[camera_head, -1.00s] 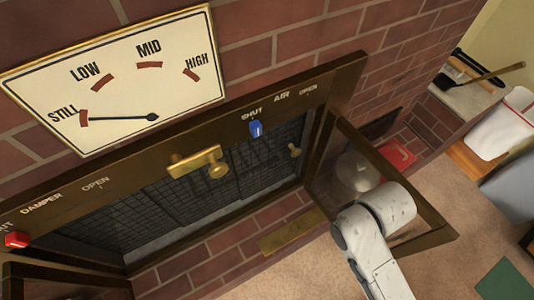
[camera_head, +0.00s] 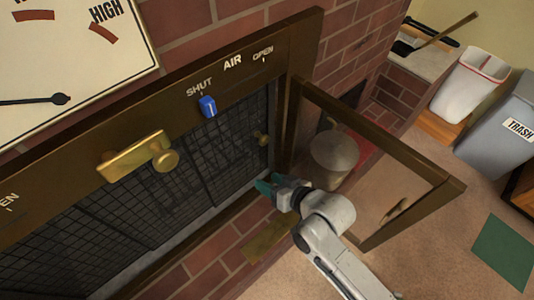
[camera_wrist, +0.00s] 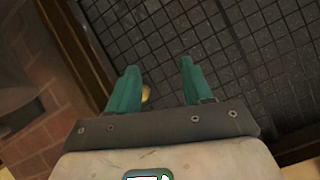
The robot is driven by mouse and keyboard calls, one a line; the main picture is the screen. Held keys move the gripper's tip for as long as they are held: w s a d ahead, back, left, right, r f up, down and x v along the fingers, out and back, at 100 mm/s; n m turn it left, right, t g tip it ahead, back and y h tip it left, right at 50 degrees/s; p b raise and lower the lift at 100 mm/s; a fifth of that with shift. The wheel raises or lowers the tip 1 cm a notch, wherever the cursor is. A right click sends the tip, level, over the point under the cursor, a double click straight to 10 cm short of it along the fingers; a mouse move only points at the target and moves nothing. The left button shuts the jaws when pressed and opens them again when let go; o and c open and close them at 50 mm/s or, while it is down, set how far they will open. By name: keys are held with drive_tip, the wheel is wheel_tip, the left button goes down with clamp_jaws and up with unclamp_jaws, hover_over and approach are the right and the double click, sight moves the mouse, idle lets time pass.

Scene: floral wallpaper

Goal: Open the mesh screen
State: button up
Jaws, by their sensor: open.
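The black mesh screen (camera_head: 190,160) spans the brass-framed fireplace opening and looks shut. A small brass knob (camera_head: 262,139) sits near its right edge. My gripper (camera_head: 268,183) is just below and near this knob, inside the open glass door. In the wrist view, the teal fingers (camera_wrist: 160,76) are open and point at the mesh (camera_wrist: 230,50). The knob (camera_wrist: 146,93) shows partly behind the left finger, and no contact can be made out.
The glass door (camera_head: 385,140) stands swung open to the right, beside my arm. A brass latch handle (camera_head: 140,158) and a blue air slider (camera_head: 208,106) at SHUT are on the frame. A metal canister (camera_head: 333,155) shows behind the glass. Bins stand far right.

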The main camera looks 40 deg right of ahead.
sight(266, 142)
drive_tip(key=d+f+m+t+h+b, duration=0.3)
drive_tip(key=d+m+t+h+b, duration=0.3)
drive_tip(key=t+b, duration=0.3)
drive_tip(key=shift+m+g, duration=0.3)
drive_tip(key=shift+m, duration=0.3)
drive_tip(key=x, duration=0.7)
drive_tip(key=a+x, duration=0.1)
drive_tip(key=x, duration=0.2)
drive_tip(key=shift+w+d+r, duration=0.15)
drive_tip(key=shift+w+r, duration=0.1)
drive_tip(key=shift+w, duration=0.15)
clamp_jaws()
